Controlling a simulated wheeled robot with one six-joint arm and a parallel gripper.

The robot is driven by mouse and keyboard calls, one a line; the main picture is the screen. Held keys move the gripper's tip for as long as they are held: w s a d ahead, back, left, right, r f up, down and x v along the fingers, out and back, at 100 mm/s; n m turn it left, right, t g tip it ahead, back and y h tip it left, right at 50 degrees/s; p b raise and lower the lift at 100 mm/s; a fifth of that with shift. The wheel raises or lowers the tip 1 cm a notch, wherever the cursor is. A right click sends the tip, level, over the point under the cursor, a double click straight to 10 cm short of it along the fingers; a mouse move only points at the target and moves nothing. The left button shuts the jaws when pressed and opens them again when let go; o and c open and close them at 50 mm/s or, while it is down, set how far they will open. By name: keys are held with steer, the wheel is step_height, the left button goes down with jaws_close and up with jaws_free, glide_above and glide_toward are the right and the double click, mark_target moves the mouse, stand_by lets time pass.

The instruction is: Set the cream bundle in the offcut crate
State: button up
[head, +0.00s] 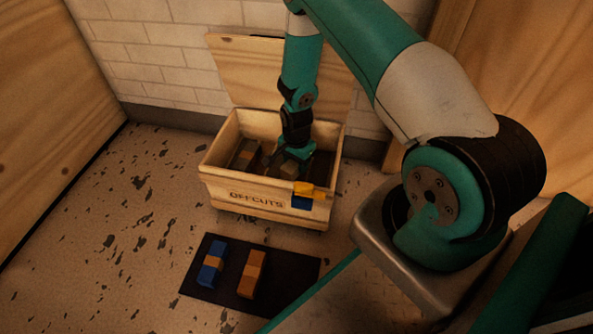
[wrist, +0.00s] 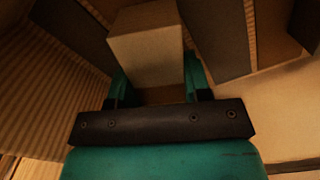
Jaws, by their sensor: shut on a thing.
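The offcut crate (head: 225,186) is a light wooden box marked OFFCUTS. It stands open on the floor by the wall. My gripper (head: 290,163) reaches down inside it, right of its middle. In the wrist view the two teal fingers (wrist: 157,84) are shut on the cream bundle (wrist: 147,48), a pale block that sticks out beyond them. In the head view the bundle (head: 288,169) is a small tan patch, partly hidden by my gripper and the front wall. I cannot tell whether it touches the crate's bottom.
The raised lid (head: 252,70) stands behind the crate. Dark and brown pieces (head: 245,155) lie inside, left of my gripper. A yellow latch (head: 310,189) with a blue patch is on the crate's front right. A blue bundle (head: 209,270) and an orange bundle (head: 251,275) lie on a dark mat (head: 293,268).

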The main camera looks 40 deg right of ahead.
steer(key=shift+f, duration=1.1)
steer(key=shift+f, duration=0.1)
steer(key=shift+f+b, duration=0.15)
steer(key=shift+b, duration=0.2)
steer(key=o, duration=1)
steer(key=shift+r, duration=0.2)
